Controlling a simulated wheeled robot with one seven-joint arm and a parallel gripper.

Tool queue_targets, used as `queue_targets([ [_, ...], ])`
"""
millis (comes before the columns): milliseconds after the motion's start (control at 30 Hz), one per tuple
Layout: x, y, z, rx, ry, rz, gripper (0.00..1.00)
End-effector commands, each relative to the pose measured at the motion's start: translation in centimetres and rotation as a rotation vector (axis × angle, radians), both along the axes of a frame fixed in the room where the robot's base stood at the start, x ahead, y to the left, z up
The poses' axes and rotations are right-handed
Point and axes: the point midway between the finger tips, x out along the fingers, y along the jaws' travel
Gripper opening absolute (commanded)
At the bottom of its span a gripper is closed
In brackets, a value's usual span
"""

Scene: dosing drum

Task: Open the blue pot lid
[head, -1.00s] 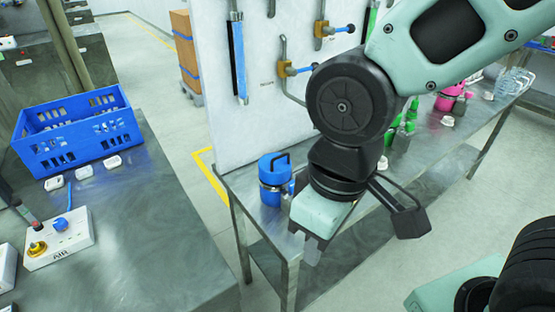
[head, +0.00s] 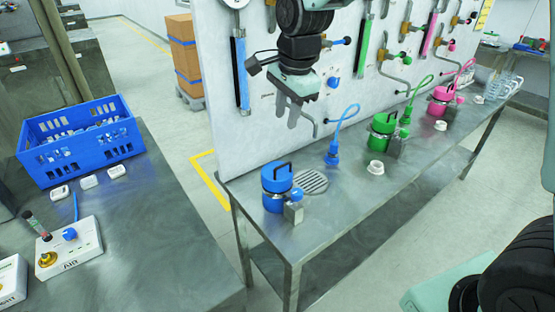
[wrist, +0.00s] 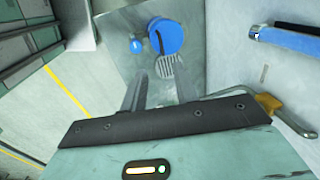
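The blue pot (head: 275,200) stands upright near the left end of the metal bench. Its blue lid (head: 277,178) is on top, with a dark arched handle. In the wrist view the lid (wrist: 168,36) shows from above as a blue disc, beyond my fingertips. My gripper (head: 289,115) is raised well above the bench, in front of the white panel, apart from the pot. In the wrist view my gripper (wrist: 158,78) has its two fingers spread with nothing between them, so it is open and empty.
A round grate (head: 311,182) lies right of the pot, and a small metal block (head: 293,211) stands close in front. A blue hose (head: 343,122) hangs behind. Green (head: 383,127) and pink (head: 443,96) pots stand further right. The panel (head: 240,140) carries pipes and valves.

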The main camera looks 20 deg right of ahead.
Motion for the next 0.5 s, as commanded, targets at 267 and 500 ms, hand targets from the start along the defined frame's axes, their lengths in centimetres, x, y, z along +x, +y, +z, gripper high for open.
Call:
queue_targets([
  [267, 0.9, 0.3, -5.4, -0.001, 0.008, 0.002, 0.3],
  [500, 1.7, 0.7, -10.3, -0.001, 0.006, 0.004, 0.3],
])
